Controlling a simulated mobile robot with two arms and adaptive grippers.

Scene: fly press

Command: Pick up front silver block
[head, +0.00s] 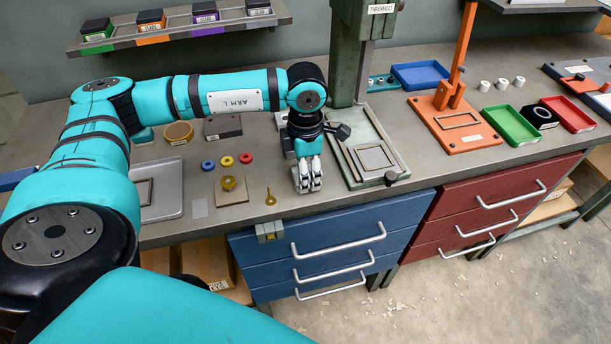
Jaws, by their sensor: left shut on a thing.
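My left gripper (307,184) points straight down at the front part of the grey bench (235,150), just left of the press bed. Its pale fingers are closed together on something small. This looks to be the front silver block, but the fingers hide nearly all of it, and I cannot tell whether it touches the bench. My right gripper is out of view.
The green press (350,50) stands close right, its bed (395,150) bearing a square frame. A gold knob piece (229,183), a brass pin (270,197) and blue, yellow and red rings lie left. A metal tray (170,180) is farther left.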

